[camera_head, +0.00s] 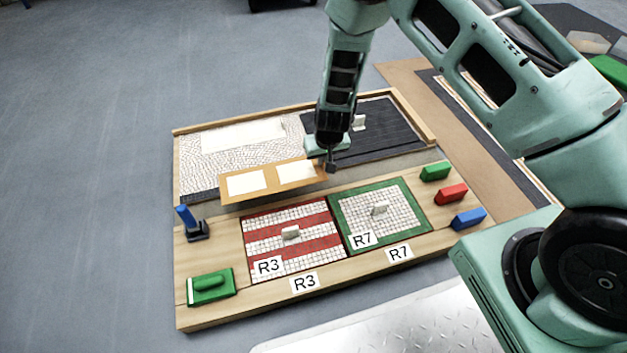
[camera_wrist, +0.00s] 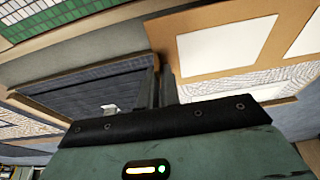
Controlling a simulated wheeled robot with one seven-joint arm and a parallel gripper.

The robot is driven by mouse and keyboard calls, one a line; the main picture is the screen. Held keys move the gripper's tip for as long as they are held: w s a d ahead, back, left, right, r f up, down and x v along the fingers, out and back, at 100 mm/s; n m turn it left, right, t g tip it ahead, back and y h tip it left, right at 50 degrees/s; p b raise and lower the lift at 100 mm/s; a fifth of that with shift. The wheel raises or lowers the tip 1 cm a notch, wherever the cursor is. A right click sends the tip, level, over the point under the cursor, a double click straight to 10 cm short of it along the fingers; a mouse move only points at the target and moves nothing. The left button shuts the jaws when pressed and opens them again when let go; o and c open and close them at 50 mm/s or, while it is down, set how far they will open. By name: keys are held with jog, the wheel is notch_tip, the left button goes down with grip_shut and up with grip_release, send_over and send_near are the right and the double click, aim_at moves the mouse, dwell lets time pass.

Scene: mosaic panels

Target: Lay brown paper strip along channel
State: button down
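The brown paper strip (camera_head: 271,180) carries two white rectangles and appears raised and slightly tilted, with a shadow below it. My gripper (camera_head: 331,166) is at its right end and appears shut on that end. In the wrist view, the fingers (camera_wrist: 160,88) meet the strip's edge (camera_wrist: 165,38); the exact contact is hard to see. The grey channel (camera_head: 389,159) runs between the back mosaic panels and the front board. The strip hides part of its left side. The channel also shows as a grey band in the wrist view (camera_wrist: 100,58).
Red-striped panel R3 (camera_head: 265,242) and green-bordered panel R7 (camera_head: 400,222) lie in front. A blue-handled tool (camera_head: 187,219) and green float (camera_head: 210,287) stand left. Green (camera_head: 435,171), red (camera_head: 451,194) and blue (camera_head: 468,218) blocks line the right. A dark panel (camera_head: 385,130) lies behind.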

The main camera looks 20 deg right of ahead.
jog(key=shift+f+b, duration=1.6)
jog(key=shift+f, duration=2)
jog(key=c, duration=1.6)
grip_release()
